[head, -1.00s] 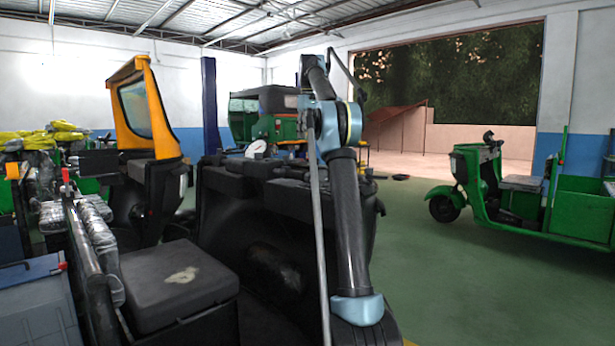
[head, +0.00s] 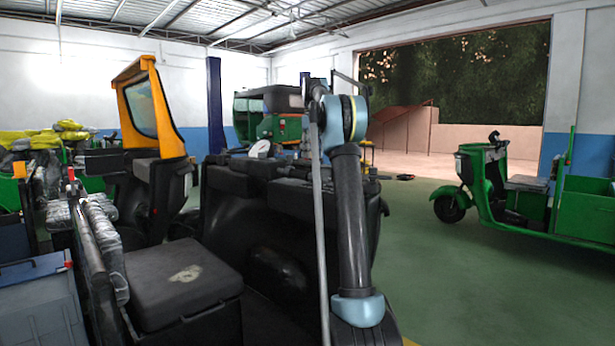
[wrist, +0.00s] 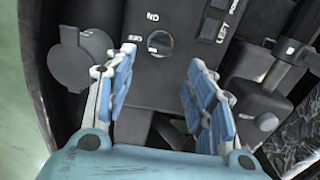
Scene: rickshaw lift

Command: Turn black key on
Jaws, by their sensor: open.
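In the wrist view a black panel with white lettering holds a round key switch (wrist: 160,42), which appears to be the black key's place; the key is too small and dark to tell its position. My gripper (wrist: 160,63) is open, its two blue-padded fingers spread on either side below the switch. Nothing is between the fingers at the panel, and I cannot tell how far they are from it. In the head view my gripper and the key are hidden behind the vehicle body and arm.
A round grey cap (wrist: 82,62) sits left of the fingers, and a dark lever with a knob (wrist: 262,112) stands right. In the head view a black seat (head: 180,280) and yellow windshield frame (head: 150,110) are at left. A green three-wheeler (head: 500,190) stands right, with open floor before it.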

